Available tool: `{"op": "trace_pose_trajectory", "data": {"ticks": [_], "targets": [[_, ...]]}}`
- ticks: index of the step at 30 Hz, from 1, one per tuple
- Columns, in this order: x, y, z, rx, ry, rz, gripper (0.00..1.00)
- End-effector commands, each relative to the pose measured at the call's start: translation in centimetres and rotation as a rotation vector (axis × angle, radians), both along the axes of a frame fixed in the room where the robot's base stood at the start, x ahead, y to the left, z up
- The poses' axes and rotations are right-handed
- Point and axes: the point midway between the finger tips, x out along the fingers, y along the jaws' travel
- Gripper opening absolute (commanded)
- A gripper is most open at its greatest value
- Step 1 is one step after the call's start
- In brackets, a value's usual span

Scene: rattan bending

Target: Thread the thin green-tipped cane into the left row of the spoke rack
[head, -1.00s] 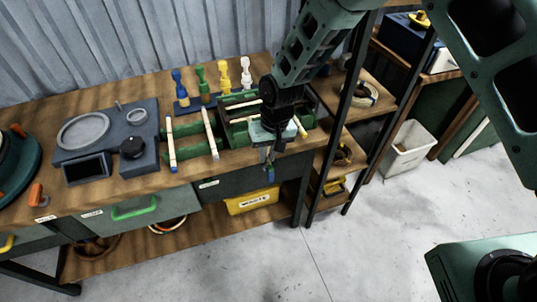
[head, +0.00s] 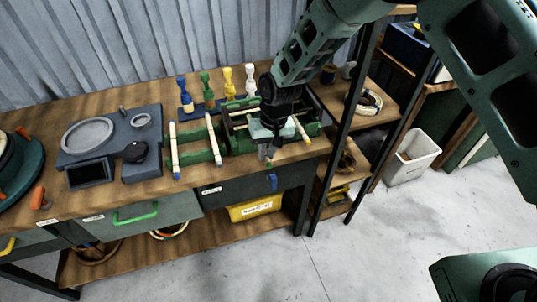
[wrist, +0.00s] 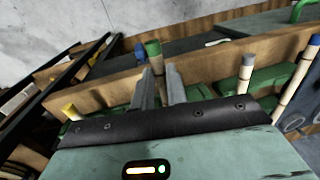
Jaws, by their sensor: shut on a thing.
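The thin green-tipped cane (wrist: 153,50) stands between the two fingers of my gripper (wrist: 160,90) in the wrist view, its green end above them. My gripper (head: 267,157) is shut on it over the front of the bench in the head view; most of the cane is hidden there. Three more canes lie across green supports: one blue-tipped (head: 174,150), one grey-tipped (head: 213,138) and one yellow-tipped (head: 301,130). A green frame (head: 240,142) is partly hidden behind my gripper. I cannot tell whether this is the spoke rack or where its left row is.
A dark grey fixture (head: 108,148) with a ring and a knob sits left on the bench. Blue, green, yellow and white pegs (head: 228,85) stand behind the canes. A shelf unit (head: 352,120) stands right of the bench. The floor in front (head: 360,250) is clear.

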Motion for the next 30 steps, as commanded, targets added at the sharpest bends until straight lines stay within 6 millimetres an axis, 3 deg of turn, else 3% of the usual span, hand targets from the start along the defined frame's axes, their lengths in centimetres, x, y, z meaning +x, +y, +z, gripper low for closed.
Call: {"op": "trace_pose_trajectory", "data": {"ticks": [16, 30], "targets": [[0.6, 0.2, 0.0, 0.0, 0.0, 0.0, 0.0], [2.8, 0.8, -0.1, 0.0, -0.001, 0.0, 0.0]]}}
